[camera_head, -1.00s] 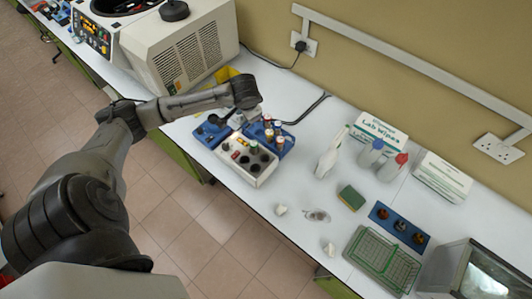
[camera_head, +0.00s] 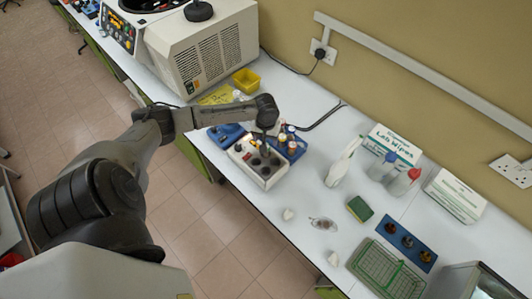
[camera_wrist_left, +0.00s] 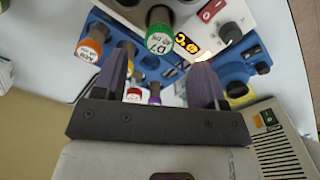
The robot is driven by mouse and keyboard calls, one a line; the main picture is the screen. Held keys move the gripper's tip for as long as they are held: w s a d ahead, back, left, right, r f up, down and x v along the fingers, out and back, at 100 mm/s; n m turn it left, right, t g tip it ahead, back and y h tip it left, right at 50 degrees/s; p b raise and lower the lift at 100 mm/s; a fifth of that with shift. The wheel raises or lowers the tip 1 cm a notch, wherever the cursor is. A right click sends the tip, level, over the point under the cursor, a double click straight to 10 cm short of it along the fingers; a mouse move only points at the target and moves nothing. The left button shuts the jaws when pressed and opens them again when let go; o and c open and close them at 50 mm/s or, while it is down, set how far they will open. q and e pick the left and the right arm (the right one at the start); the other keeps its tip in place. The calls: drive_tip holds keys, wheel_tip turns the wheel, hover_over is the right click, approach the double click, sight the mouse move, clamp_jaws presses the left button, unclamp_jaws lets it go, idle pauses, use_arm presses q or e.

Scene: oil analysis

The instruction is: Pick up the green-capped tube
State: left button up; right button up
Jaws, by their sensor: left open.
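The green-capped tube (camera_wrist_left: 158,38) shows in the left wrist view, its round cap labelled and facing the camera. It sits just beyond my open left gripper (camera_wrist_left: 165,62), in line with the gap between the two fingers; I see no contact. Orange (camera_wrist_left: 90,48) and purple (camera_wrist_left: 154,98) caps are nearby. In the head view my left gripper (camera_head: 267,136) points down beside the blue rack (camera_head: 296,154) of small tubes. I cannot pick out the green cap there. My right gripper is not in view.
A white block device with dark wells (camera_head: 262,175) stands against the rack. A yellow bin (camera_head: 246,78) and a large centrifuge (camera_head: 210,45) are behind. To the right are a white spray bottle (camera_head: 342,165), a sponge (camera_head: 360,208) and a wire basket (camera_head: 385,272).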

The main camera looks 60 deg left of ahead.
use_arm(q)
drive_tip(key=shift+d+f+p, duration=0.1)
drive_tip(key=shift+f+p, duration=0.2)
drive_tip(key=shift+f, duration=3.4)
drive_tip(key=c, duration=1)
drive_tip(key=shift+r, duration=0.15)
